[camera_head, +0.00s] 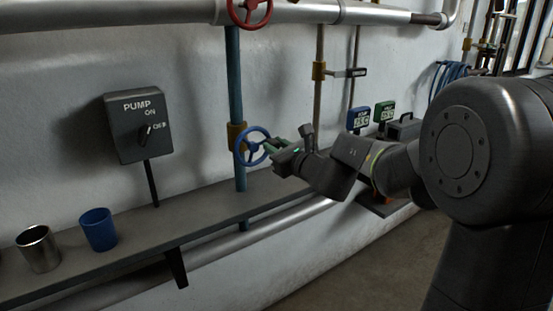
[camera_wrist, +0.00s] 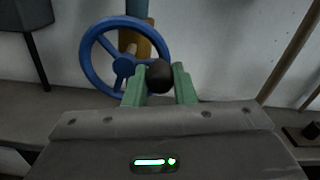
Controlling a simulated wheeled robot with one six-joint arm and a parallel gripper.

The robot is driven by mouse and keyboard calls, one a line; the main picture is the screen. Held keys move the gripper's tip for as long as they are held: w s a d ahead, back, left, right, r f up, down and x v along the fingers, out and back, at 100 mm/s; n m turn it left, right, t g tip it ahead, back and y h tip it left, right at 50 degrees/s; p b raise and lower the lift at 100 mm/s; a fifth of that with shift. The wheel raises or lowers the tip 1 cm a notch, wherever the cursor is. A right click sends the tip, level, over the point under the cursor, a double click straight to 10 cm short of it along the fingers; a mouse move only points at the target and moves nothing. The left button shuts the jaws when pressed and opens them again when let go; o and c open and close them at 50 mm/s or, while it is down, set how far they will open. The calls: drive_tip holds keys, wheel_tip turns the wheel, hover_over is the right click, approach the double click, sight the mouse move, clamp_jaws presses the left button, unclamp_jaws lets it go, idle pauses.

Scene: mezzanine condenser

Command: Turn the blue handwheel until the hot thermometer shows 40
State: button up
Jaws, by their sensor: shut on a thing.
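The blue handwheel (camera_head: 252,146) is mounted on a brass valve on a vertical blue pipe. In the wrist view its rim and spokes (camera_wrist: 97,72) show at upper left, with a black knob (camera_wrist: 160,76) at its right side. My gripper (camera_head: 270,149) is at the wheel's right side. Its green fingers (camera_wrist: 159,84) stand on either side of the knob and are shut on it. Two small displays, one blue (camera_head: 359,118) and one green (camera_head: 385,112), stand behind my arm; their readings are too small to read surely, and I cannot tell which is the hot thermometer.
A dark pump switch box (camera_head: 139,127) is on the wall to the left. A metal cup (camera_head: 38,250) and a blue cup (camera_head: 99,230) stand on the grey ledge (camera_head: 180,222). A red handwheel (camera_head: 249,10) is above on the large pipe. A dark toolbox-like case (camera_head: 404,127) sits right of the displays.

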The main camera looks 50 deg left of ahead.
sight(257, 132)
drive_tip(key=n+b, duration=0.2)
drive_tip(key=shift+s+r+n, duration=0.2)
drive_tip(key=shift+r+n, duration=0.15)
drive_tip(key=shift+n, duration=0.05)
drive_tip(key=n+b, duration=0.1)
drive_tip(key=r+n+b, duration=0.1)
drive_tip(key=n+b, duration=0.1)
drive_tip(key=shift+s+r+n, duration=0.1)
drive_tip(key=shift+s+n, duration=0.2)
drive_tip(key=shift+s, duration=0.1)
drive_tip(key=n+b, duration=0.1)
drive_tip(key=s+n+b, duration=0.1)
drive_tip(key=n, duration=0.1)
drive_tip(key=shift+a+r+n, duration=0.1)
drive_tip(key=shift+r+n, duration=0.2)
drive_tip(key=shift+r, duration=0.1)
drive_tip(key=shift+s+r+n+b, duration=0.15)
drive_tip(key=shift+s+n+b, duration=0.1)
drive_tip(key=shift+n+b, duration=0.4)
drive_tip(key=shift+s+r+n+b, duration=0.15)
drive_tip(key=shift+s+n+b, duration=0.2)
drive_tip(key=shift+n, duration=0.4)
drive_tip(key=o, duration=1)
